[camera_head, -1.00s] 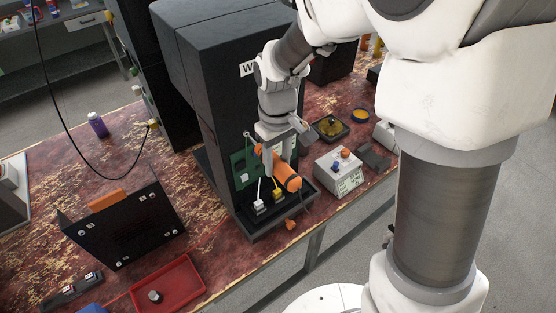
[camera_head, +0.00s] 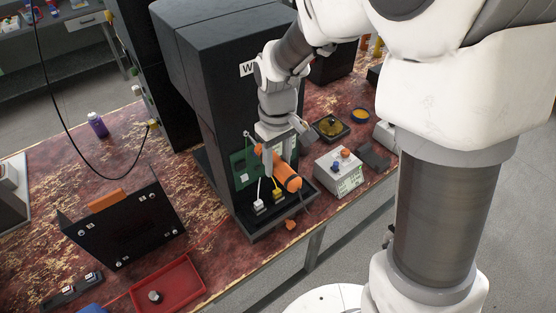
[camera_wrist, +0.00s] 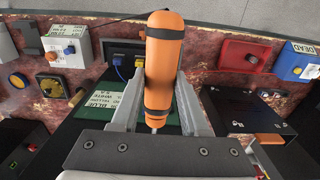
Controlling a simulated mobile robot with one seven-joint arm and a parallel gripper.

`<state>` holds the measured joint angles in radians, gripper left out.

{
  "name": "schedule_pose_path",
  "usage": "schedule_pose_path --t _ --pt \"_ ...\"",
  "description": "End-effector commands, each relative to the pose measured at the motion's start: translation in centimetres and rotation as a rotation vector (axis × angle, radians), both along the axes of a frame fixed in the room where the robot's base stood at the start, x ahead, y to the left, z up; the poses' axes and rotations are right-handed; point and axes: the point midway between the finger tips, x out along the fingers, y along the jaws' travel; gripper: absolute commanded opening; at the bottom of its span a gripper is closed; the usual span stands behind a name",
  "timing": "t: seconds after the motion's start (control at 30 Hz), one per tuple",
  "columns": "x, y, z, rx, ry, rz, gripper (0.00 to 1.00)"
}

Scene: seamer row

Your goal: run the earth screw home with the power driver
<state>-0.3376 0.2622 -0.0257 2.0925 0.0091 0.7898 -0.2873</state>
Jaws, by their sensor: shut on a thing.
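My gripper (camera_head: 277,165) is shut on the orange power driver (camera_head: 288,178), inside the open front of the tall black cabinet (camera_head: 225,90). In the wrist view the driver (camera_wrist: 164,60) sits between the two grey fingers, and its metal bit points down toward the bottom of the picture. A green board (camera_head: 239,163) stands behind it in the cabinet. A white plug (camera_head: 258,205) and a yellow plug (camera_head: 278,192) with leads are by the cabinet's base. The earth screw cannot be made out in either view; the driver and gripper cover part of the board.
A grey box with blue and orange knobs (camera_head: 339,170) stands right of the cabinet. A black panel with an orange handle (camera_head: 120,228) and a red tray (camera_head: 178,288) are at left front. A purple bottle (camera_head: 97,124) stands further back.

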Motion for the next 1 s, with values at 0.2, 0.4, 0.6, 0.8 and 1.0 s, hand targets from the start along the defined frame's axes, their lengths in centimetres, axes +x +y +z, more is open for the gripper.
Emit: schedule_pose_path --t 0.2,0.4,0.6,0.8,1.0 --pt "-0.7 -0.5 0.2 0.005 -0.013 0.002 0.00" --pt "-1.8 -1.3 0.2 0.003 -0.009 0.000 0.00" --pt "-2.9 -2.0 0.1 0.002 -0.006 0.000 0.00" --pt "-3.9 -2.7 0.1 0.001 -0.005 0.001 0.00" --pt "-4.7 -3.2 0.1 0.001 -0.004 0.000 0.00"
